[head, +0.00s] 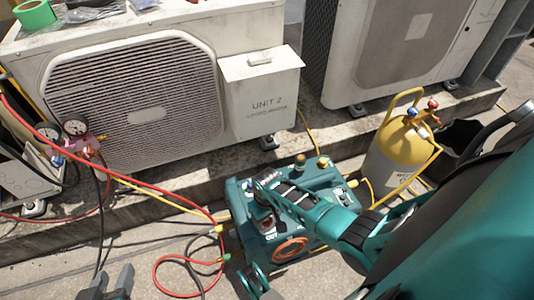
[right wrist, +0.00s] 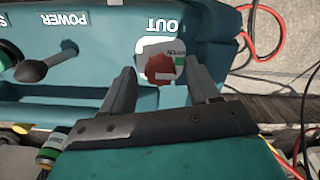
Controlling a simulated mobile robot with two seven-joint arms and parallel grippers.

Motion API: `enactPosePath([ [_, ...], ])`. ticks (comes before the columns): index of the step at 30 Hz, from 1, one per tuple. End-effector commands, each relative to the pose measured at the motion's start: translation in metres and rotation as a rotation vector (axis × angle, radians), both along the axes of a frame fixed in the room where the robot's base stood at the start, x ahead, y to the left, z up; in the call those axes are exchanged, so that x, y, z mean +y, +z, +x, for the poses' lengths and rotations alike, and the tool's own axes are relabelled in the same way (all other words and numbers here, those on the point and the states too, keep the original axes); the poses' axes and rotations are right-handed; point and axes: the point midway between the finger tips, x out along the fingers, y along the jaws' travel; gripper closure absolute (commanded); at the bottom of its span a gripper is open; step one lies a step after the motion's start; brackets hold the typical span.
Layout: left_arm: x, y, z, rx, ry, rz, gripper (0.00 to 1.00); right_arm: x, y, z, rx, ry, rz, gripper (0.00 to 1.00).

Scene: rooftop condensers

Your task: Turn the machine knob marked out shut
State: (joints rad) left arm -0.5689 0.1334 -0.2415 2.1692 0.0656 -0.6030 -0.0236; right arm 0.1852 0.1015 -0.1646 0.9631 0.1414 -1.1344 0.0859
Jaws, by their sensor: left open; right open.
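The teal machine (head: 285,255) sits on the rooftop floor at the lower middle of the head view. In the right wrist view its knob marked OUT (right wrist: 159,67) is red, on a pale plate beside the white OUT lettering. My right gripper (right wrist: 161,72) is open, with one finger on each side of this knob. I cannot tell whether the fingers touch it. In the head view my right gripper (head: 268,190) is over the machine's top and partly hides it. My left gripper (head: 108,282) is open and empty at the bottom left, away from the machine.
A grey lever (right wrist: 50,65) stands near the POWER lettering. Red and yellow hoses (head: 150,190) run from gauges (head: 75,130) to the machine. A yellow-topped cylinder (head: 400,140) stands to the right. The UNIT 2 condenser (head: 262,90) is behind.

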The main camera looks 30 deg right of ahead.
Motion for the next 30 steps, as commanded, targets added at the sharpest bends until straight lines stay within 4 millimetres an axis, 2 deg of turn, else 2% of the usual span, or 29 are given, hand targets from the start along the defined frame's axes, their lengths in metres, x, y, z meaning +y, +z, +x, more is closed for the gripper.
enactPosePath([
  [4,0.0007,0.0010,0.0011,-0.003,0.001,0.001,0.57,0.0002,0.0004,0.0001,0.000,0.000,0.000,0.41],
  [21,0.0029,-0.0005,0.0014,-0.003,0.003,0.005,0.57,-0.0001,0.0003,-0.0002,0.000,0.000,0.000,0.95],
  [30,0.0034,0.0024,0.0014,-0.004,0.004,0.005,0.57,-0.0002,0.0012,-0.0003,0.001,-0.036,0.000,0.96],
])
